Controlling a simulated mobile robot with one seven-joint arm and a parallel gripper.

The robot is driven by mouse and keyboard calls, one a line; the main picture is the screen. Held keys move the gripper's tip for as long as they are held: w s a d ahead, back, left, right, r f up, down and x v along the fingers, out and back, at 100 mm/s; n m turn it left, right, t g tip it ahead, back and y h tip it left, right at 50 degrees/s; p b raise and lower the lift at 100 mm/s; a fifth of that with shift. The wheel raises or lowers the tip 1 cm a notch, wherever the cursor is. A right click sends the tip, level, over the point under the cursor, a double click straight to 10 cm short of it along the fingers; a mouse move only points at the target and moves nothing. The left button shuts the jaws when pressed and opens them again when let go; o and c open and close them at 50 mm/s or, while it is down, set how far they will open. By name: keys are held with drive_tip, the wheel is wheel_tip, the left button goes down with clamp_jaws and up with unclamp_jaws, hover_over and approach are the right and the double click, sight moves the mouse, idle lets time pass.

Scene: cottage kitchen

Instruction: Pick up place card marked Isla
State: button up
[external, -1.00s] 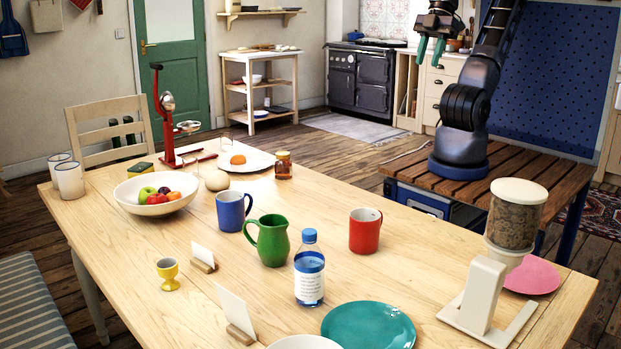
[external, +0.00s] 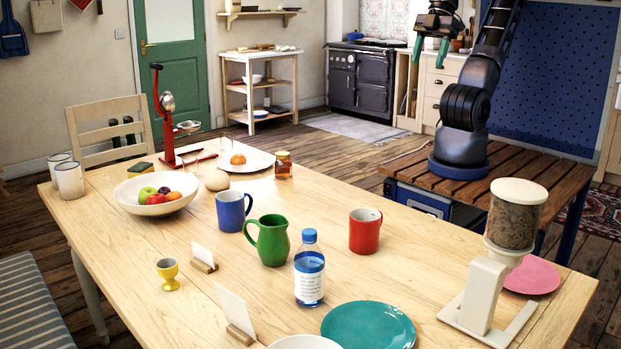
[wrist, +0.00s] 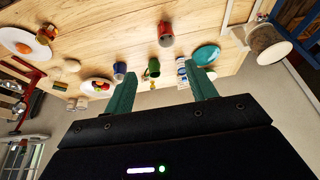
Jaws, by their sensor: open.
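Two white place cards in wooden holders stand on the table: one card (external: 203,254) near the middle left, and a larger-looking card (external: 235,310) nearer the front edge. No writing on either can be read, so I cannot tell which is marked Isla. My gripper (external: 431,52) is open and empty, high above and beyond the far side of the table, well away from both cards. Its green fingers also show in the wrist view (wrist: 160,92), spread apart with the table upside down beyond them.
Near the cards stand a yellow egg cup (external: 168,274), a green jug (external: 268,241), a blue mug (external: 233,211) and a water bottle (external: 309,272). A red mug (external: 365,231), teal plate (external: 368,326) and cereal dispenser (external: 510,222) stand to the right. A fruit bowl (external: 155,205) is left.

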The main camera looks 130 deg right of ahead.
drive_tip(key=n+g+h, duration=0.3)
drive_tip(key=n+g, duration=0.1)
drive_tip(key=n, duration=1.6)
hover_over(202, 261)
drive_tip(key=a, duration=0.1)
wheel_tip(202, 261, down, 38)
drive_tip(key=shift+x, duration=2.55)
drive_tip(key=shift+s+a, duration=0.1)
drive_tip(key=shift+s, duration=0.1)
drive_tip(key=c, duration=1.1)
